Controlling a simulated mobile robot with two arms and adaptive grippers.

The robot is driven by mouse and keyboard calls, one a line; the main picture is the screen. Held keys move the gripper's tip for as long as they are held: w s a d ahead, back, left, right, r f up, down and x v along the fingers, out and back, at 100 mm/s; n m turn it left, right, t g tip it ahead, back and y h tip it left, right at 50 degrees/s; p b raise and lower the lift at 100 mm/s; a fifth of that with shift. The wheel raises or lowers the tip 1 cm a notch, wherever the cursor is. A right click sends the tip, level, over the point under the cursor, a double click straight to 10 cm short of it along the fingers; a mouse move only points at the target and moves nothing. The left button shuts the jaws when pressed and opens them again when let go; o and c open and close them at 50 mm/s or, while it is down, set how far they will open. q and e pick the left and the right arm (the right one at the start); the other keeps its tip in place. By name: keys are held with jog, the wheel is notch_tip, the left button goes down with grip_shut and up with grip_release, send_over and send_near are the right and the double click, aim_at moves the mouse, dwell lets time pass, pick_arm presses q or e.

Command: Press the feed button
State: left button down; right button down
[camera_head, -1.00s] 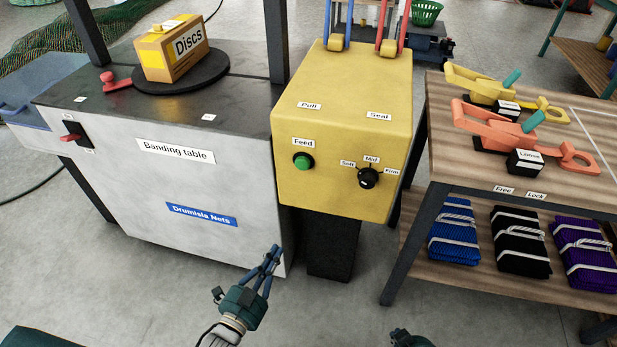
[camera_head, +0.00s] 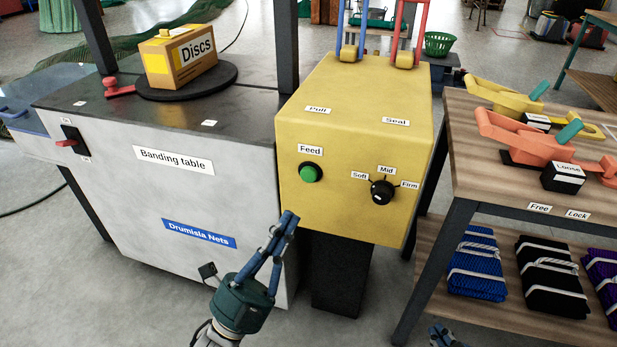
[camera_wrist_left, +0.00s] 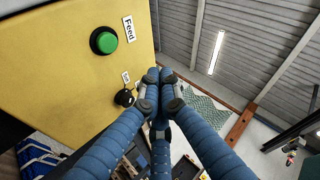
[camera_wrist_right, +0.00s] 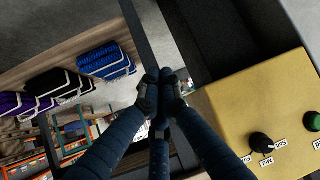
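The green feed button (camera_head: 310,172) sits in a black ring under the "Feed" label (camera_head: 310,150) on the front of the yellow box (camera_head: 335,205). The button also shows in the left wrist view (camera_wrist_left: 105,41) and at the right edge of the right wrist view (camera_wrist_right: 314,121). My left gripper (camera_head: 288,217) is in front of the box, below the button and apart from it. Its fingertips are together and nothing shows between them. My right gripper (camera_wrist_right: 161,76) has its fingers together and empty; only a bit of it shows at the head view's bottom edge.
A black mode knob (camera_head: 382,192) sits right of the button. Blue and red levers (camera_head: 412,35) rise from the box top. The banding table (camera_head: 110,185) stands left, carrying a Discs carton (camera_head: 180,57). A wooden bench (camera_head: 480,165) with clamps stands right.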

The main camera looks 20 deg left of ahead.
aim_at(309, 174)
jog(key=shift+w, duration=0.1)
